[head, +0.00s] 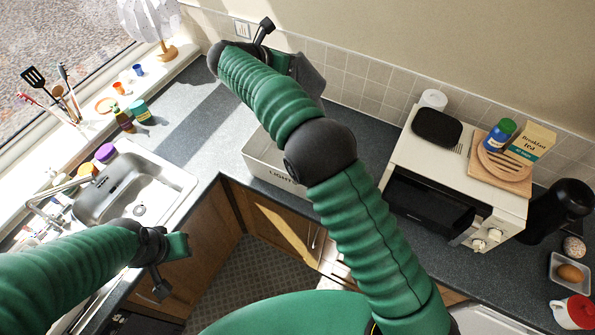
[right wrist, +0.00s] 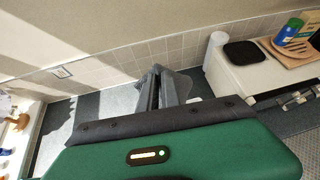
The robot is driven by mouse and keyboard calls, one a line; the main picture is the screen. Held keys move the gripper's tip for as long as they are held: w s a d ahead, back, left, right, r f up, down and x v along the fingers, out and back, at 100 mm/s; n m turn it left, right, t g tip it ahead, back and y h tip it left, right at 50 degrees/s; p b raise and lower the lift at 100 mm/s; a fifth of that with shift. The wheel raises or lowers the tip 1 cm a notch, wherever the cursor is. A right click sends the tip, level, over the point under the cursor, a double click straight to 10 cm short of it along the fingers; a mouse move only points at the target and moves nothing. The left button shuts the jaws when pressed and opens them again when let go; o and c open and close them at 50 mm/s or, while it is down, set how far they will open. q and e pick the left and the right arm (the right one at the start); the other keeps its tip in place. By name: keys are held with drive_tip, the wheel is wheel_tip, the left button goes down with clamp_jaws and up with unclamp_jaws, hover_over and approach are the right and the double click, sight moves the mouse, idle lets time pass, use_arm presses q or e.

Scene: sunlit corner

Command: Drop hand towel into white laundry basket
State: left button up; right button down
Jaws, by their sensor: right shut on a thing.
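The white laundry basket (head: 262,158), with dark lettering on its front, stands on the counter in the corner, partly hidden behind my right arm. My right gripper (right wrist: 157,92) is shut on a grey cloth, the hand towel (right wrist: 176,84). In the head view the towel (head: 311,78) hangs beside the right hand, above and behind the basket near the tiled wall; the fingertips are hidden there. My left gripper (head: 176,246) is over the floor and cabinet front near the sink, apart from the basket; its finger opening is not clear.
A white microwave (head: 408,150) stands right of the basket, with a tea box (head: 533,141) and blue jar (head: 499,135) on top. The sink (head: 135,188) is at left. A lamp (head: 155,25) stands on the sill. The counter left of the basket is clear.

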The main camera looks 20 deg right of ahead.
wheel_tip(320, 180, down, 38)
drive_tip(key=b, duration=1.9)
drive_tip(key=shift+r, duration=0.1)
drive_tip(key=c, duration=1.5)
unclamp_jaws()
drive_tip(key=o, duration=0.6)
drive_tip(key=shift+r, duration=0.1)
